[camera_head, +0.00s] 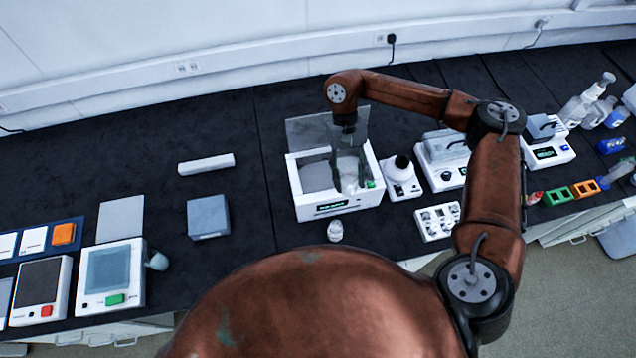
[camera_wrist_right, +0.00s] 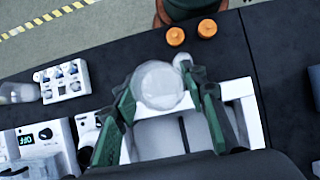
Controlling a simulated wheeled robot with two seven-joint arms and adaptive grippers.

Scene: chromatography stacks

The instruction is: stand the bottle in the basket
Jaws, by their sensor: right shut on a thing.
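My right gripper (camera_head: 348,185) reaches down into the opening of a white open-topped bath with a small display (camera_head: 297,199). In the right wrist view its two greenish fingers (camera_wrist_right: 165,108) are shut on a clear, round-topped bottle (camera_wrist_right: 160,84). In the head view the bottle (camera_head: 347,167) is pale between the fingers, largely upright. The bath's white rim (camera_wrist_right: 252,112) and grey interior show below the bottle in the wrist view. The basket cannot be told clearly from the grey interior, and the bottle's base is hidden. My left gripper is not in view.
A raised translucent lid (camera_head: 305,131) stands behind the bath. A small vial (camera_head: 335,230) stands in front. A white device with a dark-topped flask (camera_head: 402,180) and a vial rack (camera_head: 438,221) are close on the right. Bench left of the bath is mostly clear around a grey block (camera_head: 208,216).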

